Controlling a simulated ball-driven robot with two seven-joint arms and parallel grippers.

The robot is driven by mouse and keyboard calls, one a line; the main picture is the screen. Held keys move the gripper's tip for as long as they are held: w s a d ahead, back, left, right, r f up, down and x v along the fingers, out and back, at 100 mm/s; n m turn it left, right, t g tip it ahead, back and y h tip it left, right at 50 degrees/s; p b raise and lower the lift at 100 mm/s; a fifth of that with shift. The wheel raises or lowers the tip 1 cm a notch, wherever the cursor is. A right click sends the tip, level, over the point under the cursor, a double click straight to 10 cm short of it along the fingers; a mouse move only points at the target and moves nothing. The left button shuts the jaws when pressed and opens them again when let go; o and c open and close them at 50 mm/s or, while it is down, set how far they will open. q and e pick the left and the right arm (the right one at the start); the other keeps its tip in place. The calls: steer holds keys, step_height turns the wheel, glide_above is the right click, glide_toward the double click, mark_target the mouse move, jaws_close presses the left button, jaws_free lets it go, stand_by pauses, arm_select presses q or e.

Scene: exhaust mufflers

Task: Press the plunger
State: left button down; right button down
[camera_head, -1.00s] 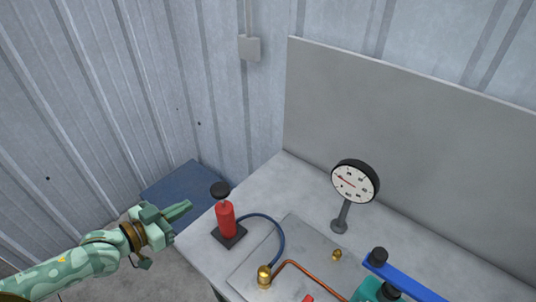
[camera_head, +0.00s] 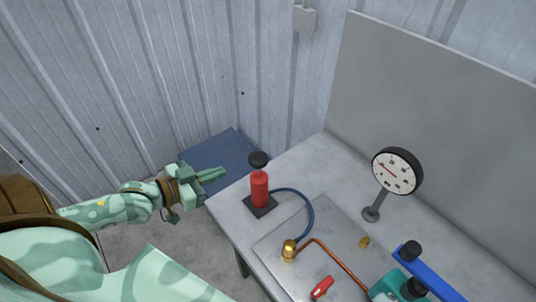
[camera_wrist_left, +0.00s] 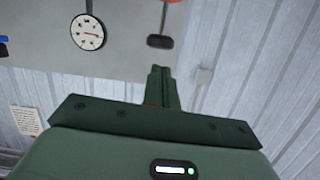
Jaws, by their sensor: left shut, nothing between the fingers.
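The plunger is a black round knob (camera_head: 259,160) on a thin rod above a red upright cylinder (camera_head: 259,190). It stands on a dark square base at the near left corner of the grey table (camera_head: 232,212). The knob is up, with some rod showing. My left gripper (camera_head: 222,173) is shut and empty, just left of the knob and apart from it, pointing toward it. In the left wrist view, my shut fingers (camera_wrist_left: 160,72) point toward the black knob (camera_wrist_left: 160,41), which hangs upside down there with the red cylinder cut off at the top edge. My right gripper is not in view.
A blue hose (camera_head: 309,205) runs from the plunger to a brass fitting (camera_head: 289,250) on a plate. A gauge (camera_head: 397,171) stands at the back, and a blue bar (camera_head: 432,280) lies at right. A blue box (camera_head: 215,152) sits beyond the table by the metal wall.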

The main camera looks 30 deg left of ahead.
arm_select(q)
steer(key=shift+n, duration=0.4)
steer(key=r, duration=0.5)
steer(key=shift+w+d+r+b, duration=0.2)
steer(key=shift+w+r+b, duration=0.2)
steer(key=shift+w, duration=0.1)
steer(key=b, duration=0.2)
glide_above(250, 163)
step_height(250, 163, down, 2)
step_height(250, 163, down, 4)
steer(key=shift+d+r+b, duration=0.1)
steer(key=shift+r+b, duration=0.15)
steer(key=shift+b, duration=0.15)
steer(key=shift+f, duration=0.5)
